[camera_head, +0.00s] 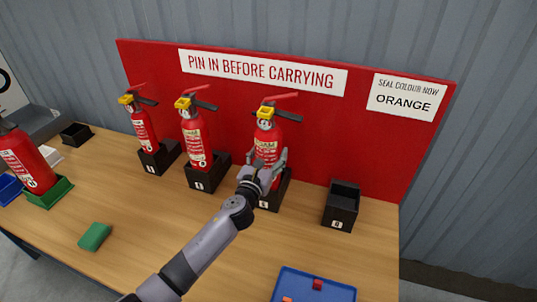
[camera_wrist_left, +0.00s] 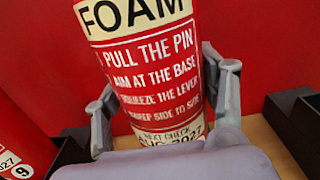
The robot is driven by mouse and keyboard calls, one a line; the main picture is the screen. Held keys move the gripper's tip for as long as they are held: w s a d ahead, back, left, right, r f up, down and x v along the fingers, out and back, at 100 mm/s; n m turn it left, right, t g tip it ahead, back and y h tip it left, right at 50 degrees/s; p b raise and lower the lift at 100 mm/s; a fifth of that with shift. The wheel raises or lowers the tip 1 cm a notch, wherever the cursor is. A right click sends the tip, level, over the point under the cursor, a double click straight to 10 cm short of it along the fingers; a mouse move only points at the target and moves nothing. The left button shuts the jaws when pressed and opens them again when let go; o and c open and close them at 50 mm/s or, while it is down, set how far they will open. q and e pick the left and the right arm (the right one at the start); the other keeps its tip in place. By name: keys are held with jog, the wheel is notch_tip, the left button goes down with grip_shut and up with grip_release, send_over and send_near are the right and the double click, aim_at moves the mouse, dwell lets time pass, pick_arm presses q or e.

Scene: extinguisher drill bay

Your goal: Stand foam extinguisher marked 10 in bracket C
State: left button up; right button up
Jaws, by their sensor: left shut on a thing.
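A red foam extinguisher (camera_head: 267,137) with a yellow pin piece and red and black levers stands upright at the third black bracket (camera_head: 284,192). My left gripper (camera_head: 268,167) is shut around its body. In the left wrist view the held extinguisher (camera_wrist_left: 150,62) shows its FOAM label between my fingers; its number is not visible. My arm hides its foot, so I cannot tell whether it rests on the bracket's floor. The bracket's letter is too small to read surely. My right gripper is not in view.
Two extinguishers (camera_head: 141,122) (camera_head: 194,135) stand in brackets to the left. An empty black bracket (camera_head: 342,207) stands to the right. Another extinguisher (camera_head: 24,160) sits in a green holder (camera_head: 50,197). A green block (camera_head: 95,237) and blue tray (camera_head: 335,291) lie nearer the front.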

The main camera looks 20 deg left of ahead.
pick_arm(q)
jog(key=shift+w+f+b, duration=0.15)
jog(key=shift+f+b, duration=0.05)
jog(key=shift+b, duration=0.3)
dwell(0.5)
jog(key=o, duration=1.5)
jog(key=shift+c, duration=0.2)
jog(key=shift+o, duration=0.6)
jog(key=o, duration=0.3)
jog(key=shift+s+f, duration=0.2)
